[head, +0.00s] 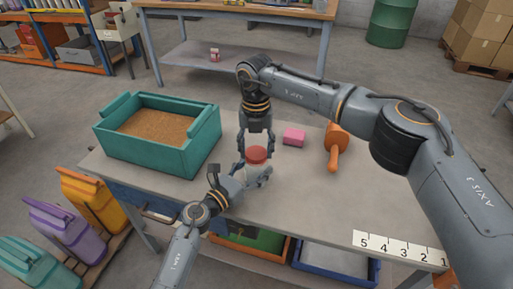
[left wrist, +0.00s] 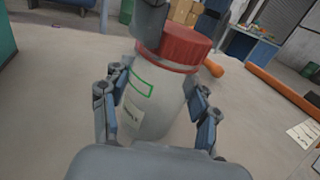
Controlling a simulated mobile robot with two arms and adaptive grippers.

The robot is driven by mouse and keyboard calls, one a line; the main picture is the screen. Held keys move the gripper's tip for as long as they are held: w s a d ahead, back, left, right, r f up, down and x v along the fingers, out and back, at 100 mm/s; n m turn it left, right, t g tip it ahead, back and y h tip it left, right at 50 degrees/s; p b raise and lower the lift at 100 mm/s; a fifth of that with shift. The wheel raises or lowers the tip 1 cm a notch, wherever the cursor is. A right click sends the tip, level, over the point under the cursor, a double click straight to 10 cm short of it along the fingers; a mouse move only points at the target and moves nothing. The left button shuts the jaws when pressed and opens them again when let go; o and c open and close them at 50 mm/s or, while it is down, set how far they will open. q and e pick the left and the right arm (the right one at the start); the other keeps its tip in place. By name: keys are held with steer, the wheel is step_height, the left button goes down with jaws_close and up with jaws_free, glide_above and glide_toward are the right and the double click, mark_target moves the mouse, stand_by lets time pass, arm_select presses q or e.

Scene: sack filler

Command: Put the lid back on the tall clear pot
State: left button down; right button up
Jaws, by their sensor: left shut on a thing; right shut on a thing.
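The tall pot (head: 254,172) is pale and whitish, with a green-edged label that shows in the left wrist view (left wrist: 155,100). It stands on the grey table. The red lid (head: 256,154) is at the pot's mouth; in the left wrist view the lid (left wrist: 187,47) meets the pot's top, but I cannot tell whether it is fully seated. My left gripper (head: 249,176) is shut on the pot, one finger on each side. My right gripper (head: 256,157) reaches down from above and is shut on the lid. Its fingers partly hide the lid in the left wrist view.
A green bin of brown grain (head: 155,128) stands at the table's left. A pink block (head: 293,137) and an orange scoop-like tool (head: 334,149) lie to the right of the pot. A numbered strip (head: 400,250) marks the front right. The table between is clear.

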steer(key=m, duration=0.6)
steer(key=shift+m, duration=0.3)
steer(key=m, duration=0.6)
steer(key=shift+w+a, duration=0.1)
steer(key=m, duration=1.1)
steer(key=shift+w+m, duration=0.1)
steer(key=shift+m, duration=0.2)
steer(key=o, duration=0.8)
